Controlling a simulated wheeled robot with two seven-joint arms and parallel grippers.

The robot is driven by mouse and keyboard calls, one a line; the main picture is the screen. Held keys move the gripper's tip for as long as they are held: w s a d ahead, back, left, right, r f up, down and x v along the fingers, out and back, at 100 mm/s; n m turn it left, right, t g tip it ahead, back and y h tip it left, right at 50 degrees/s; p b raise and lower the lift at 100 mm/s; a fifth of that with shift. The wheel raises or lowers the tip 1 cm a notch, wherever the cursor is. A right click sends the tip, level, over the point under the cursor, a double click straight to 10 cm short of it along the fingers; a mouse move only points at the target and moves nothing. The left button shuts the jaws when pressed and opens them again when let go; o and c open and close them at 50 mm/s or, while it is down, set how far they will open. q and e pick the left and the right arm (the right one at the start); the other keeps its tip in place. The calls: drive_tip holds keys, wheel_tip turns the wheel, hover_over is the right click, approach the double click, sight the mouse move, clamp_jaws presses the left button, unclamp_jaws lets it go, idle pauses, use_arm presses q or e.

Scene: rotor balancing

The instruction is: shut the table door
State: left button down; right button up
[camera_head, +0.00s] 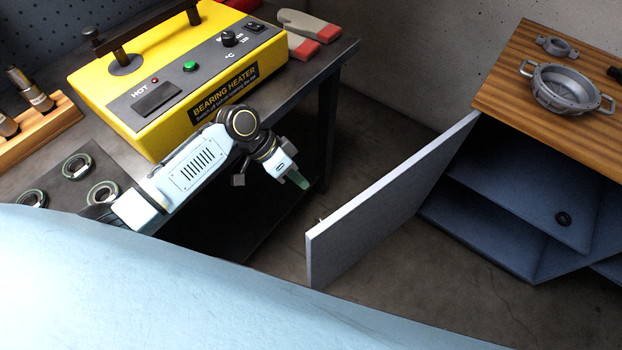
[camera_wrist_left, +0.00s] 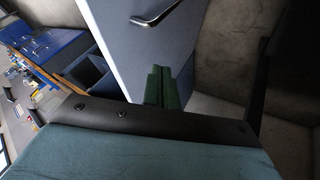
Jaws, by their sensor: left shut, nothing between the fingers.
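The table door (camera_head: 392,198) is a flat grey panel. It stands open, swung out from the wooden-topped table (camera_head: 515,75) on the right, with its free edge toward me. In the left wrist view the door (camera_wrist_left: 128,58) fills the upper middle, with a metal bar handle (camera_wrist_left: 157,14) on its face. My left gripper (camera_head: 299,180) has green fingers, shut and empty, left of the door's free edge. In the left wrist view its fingertips (camera_wrist_left: 161,75) overlap the door's lower edge; I cannot tell whether they touch. My right gripper is out of view.
A metal housing (camera_head: 562,88) sits on top. A dark workbench (camera_head: 335,60) with a yellow bearing heater (camera_head: 170,85) is at left. Bare floor lies between.

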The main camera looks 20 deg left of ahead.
use_arm(q)
drive_tip(key=s+d+f+b, duration=0.1)
drive_tip(key=s+d+f, duration=0.1)
drive_tip(key=d+f, duration=0.4)
drive_tip(key=shift+d+f, duration=0.3)
drive_tip(key=shift+d, duration=0.85)
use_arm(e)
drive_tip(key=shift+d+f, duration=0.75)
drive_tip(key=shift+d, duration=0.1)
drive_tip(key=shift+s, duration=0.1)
